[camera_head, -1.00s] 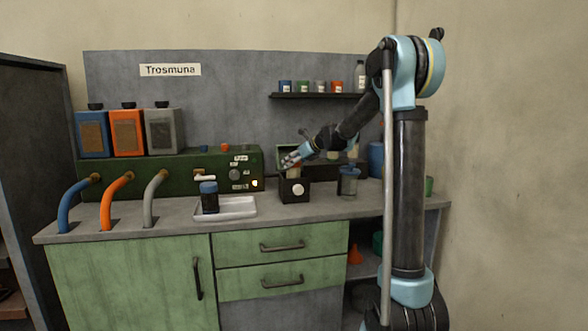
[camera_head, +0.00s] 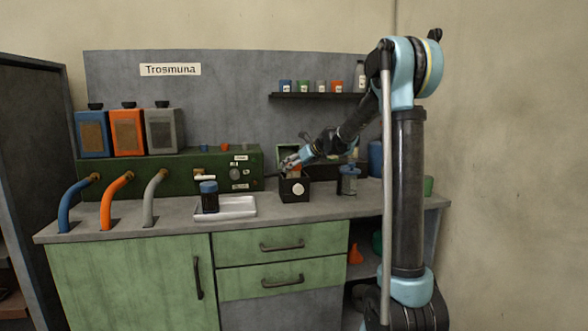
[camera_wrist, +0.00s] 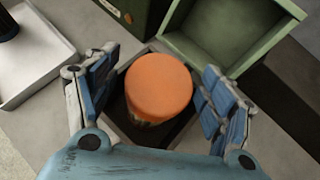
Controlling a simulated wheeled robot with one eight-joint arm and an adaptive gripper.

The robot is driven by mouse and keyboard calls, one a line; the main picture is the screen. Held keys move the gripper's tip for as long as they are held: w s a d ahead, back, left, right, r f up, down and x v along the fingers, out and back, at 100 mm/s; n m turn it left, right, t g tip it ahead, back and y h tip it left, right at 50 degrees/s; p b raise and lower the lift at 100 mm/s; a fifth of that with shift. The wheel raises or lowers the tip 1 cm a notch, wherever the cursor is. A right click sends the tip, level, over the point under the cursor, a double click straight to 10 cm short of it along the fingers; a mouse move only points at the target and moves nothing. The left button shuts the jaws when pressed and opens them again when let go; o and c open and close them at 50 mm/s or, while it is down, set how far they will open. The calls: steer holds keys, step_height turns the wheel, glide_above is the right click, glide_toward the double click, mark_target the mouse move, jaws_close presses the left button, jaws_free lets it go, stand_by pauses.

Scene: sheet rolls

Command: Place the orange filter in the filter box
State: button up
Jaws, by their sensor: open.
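The orange filter (camera_wrist: 158,85) is a short cylinder with a smooth orange top and a paler, ribbed lower part. It stands in the dark open box (camera_wrist: 125,135), inside its walls in the wrist view. In the head view the dark box (camera_head: 294,189) sits on the counter with a white round mark on its front. My gripper (camera_wrist: 158,95) is open, with one blue-padded finger on each side of the filter. Gaps show between the fingers and the filter's top. In the head view my gripper (camera_head: 288,163) is just above the dark box.
A white tray (camera_head: 238,207) with a dark jar (camera_head: 209,198) is to the left. A blue-lidded jar (camera_head: 348,181) stands close on the right. A shelf (camera_head: 318,96) with small jars hangs above.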

steer(key=v, duration=1.2)
steer(key=s+d+f+n+g+h, duration=0.1)
steer(key=s+d+f+n+h, duration=0.2)
steer(key=s, duration=1.2)
steer(key=s+d+f+n+g+h, duration=0.2)
steer(key=s+d+f+n, duration=0.8)
steer(key=s+f+n, duration=0.4)
steer(key=s+d+f+n+g+h, duration=0.2)
steer(key=s+d+f+n, duration=0.5)
steer(key=s, duration=1)
step_height(320, 180, down, 2)
steer(key=shift+s+f+n+h, duration=0.25)
steer(key=shift+n+h, duration=0.55)
steer(key=shift+n, duration=0.3)
steer(key=shift+w, duration=0.1)
steer(key=shift+w+f, duration=0.2)
steer(key=shift+w, duration=0.25)
